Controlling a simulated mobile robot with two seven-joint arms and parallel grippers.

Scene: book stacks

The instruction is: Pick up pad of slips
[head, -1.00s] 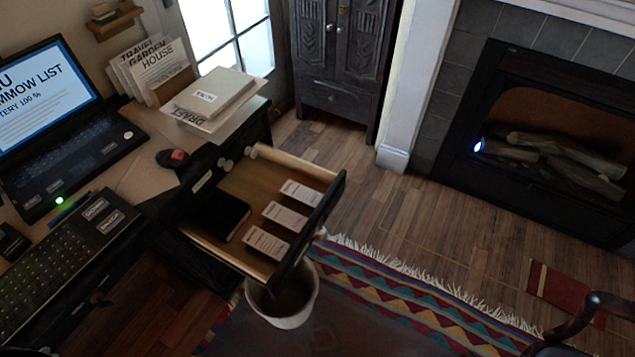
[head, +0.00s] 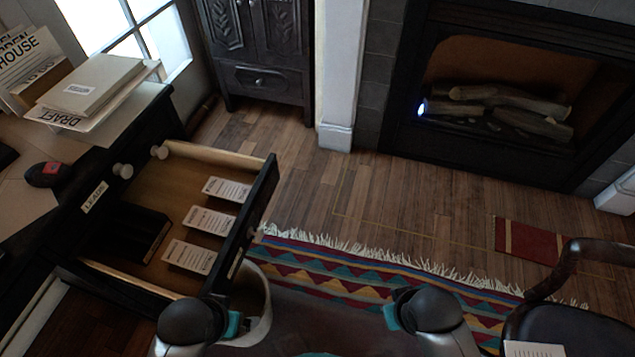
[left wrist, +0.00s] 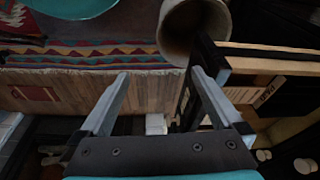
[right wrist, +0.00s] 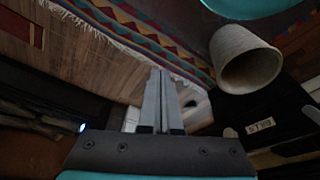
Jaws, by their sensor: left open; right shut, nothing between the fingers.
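Three white printed slips lie in a row in the open drawer (head: 262,196) in the head view: a far one (head: 227,189), a middle one (head: 209,221) and a near one (head: 189,256). A white printed paper or pad (head: 533,349) shows at the bottom right, on the dark chair; I cannot tell which is the pad of slips. My left gripper (left wrist: 158,73) is open and empty, with the drawer front to its right. My right gripper (right wrist: 160,72) is shut and empty. Both grippers are away from the slips, and only my arms show in the head view.
A black book or box (head: 128,232) lies in the drawer beside the slips. A pale wastebasket (head: 262,318) stands below the drawer front. The dark chair (head: 575,331) is at the right.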

